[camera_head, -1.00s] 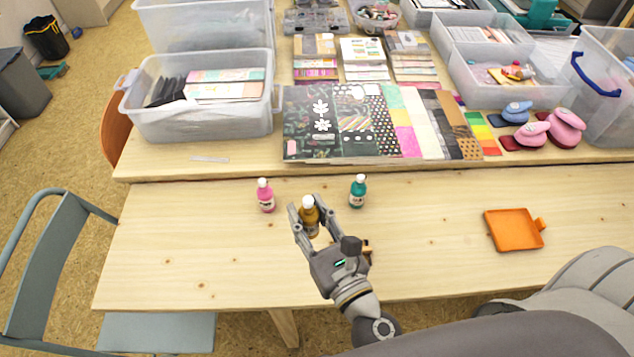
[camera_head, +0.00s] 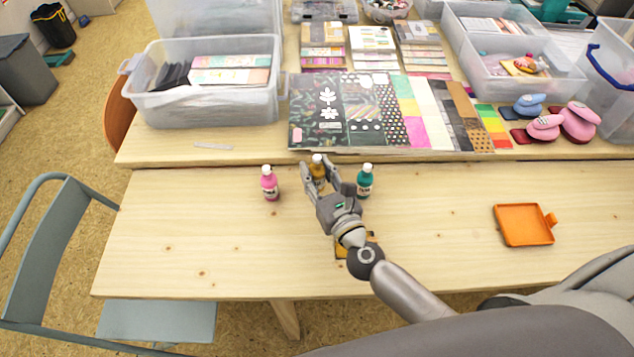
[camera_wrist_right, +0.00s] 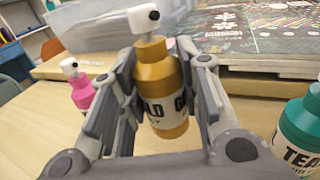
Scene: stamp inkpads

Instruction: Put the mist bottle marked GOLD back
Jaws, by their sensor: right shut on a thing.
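The gold mist bottle (camera_head: 318,172) has a white cap and stands between the fingers of my right gripper (camera_head: 317,178). In the right wrist view the same bottle (camera_wrist_right: 160,88) is upright, its label partly readable as "OLD" and "GO". My right gripper (camera_wrist_right: 155,100) is shut on it, a finger on each side. A pink bottle (camera_head: 270,185) stands to the left and a teal bottle (camera_head: 365,182) to the right. The teal bottle's label (camera_wrist_right: 300,152) reads "TEAL". I cannot tell whether the gold bottle touches the table. My left gripper is not in view.
An orange open tray (camera_head: 524,225) lies at the right of the table. A small dark yellow-orange item (camera_head: 342,247) is partly hidden under my right arm. Patterned paper sheets (camera_head: 330,115) and a clear bin (camera_head: 210,105) lie behind. The front left of the table is clear.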

